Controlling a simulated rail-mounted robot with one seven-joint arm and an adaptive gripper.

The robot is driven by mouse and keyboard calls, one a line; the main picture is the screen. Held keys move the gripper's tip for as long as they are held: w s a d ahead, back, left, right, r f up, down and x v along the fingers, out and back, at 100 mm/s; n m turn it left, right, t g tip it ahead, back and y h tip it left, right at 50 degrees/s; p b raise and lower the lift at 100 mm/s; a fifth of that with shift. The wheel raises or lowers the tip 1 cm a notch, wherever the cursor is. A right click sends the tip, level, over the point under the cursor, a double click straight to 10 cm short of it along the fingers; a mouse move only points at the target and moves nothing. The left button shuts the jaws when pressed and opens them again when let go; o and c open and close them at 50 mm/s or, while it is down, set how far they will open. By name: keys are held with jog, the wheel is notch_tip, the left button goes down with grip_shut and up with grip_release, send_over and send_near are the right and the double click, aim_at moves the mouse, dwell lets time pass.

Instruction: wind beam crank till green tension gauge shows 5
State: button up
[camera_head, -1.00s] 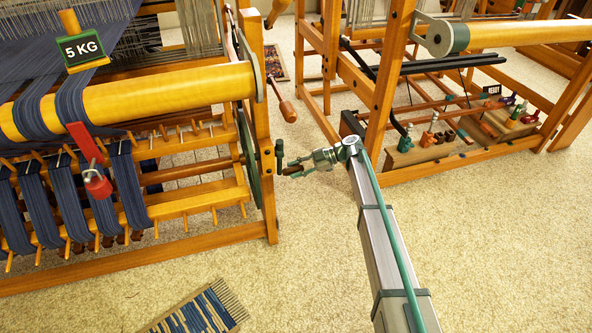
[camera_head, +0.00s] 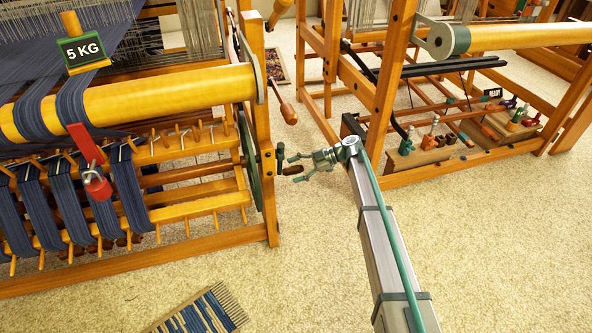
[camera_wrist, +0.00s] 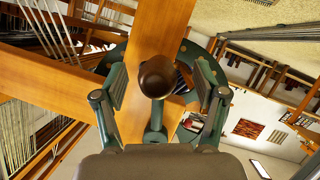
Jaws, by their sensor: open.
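The beam crank is on the right side frame of the left loom. Its green crank arm (camera_head: 280,158) and dark brown handle (camera_head: 293,170) stick out beside a green wheel (camera_head: 250,165). My gripper (camera_head: 297,168) is open at the handle, with its fingers spread on either side. In the wrist view the round end of the brown handle (camera_wrist: 156,77) lies between the open fingers, apart from both.
The loom's wooden upright (camera_head: 263,120) is close behind the crank. A brown-tipped lever (camera_head: 287,112) hangs above my gripper. A second loom (camera_head: 385,110) stands to the right, with a small "READY" sign (camera_head: 492,93). The carpet between looms is clear.

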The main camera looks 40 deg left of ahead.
jog(key=shift+w, duration=0.1)
jog(key=shift+b+v, duration=0.45)
jog(key=shift+v, duration=2.95)
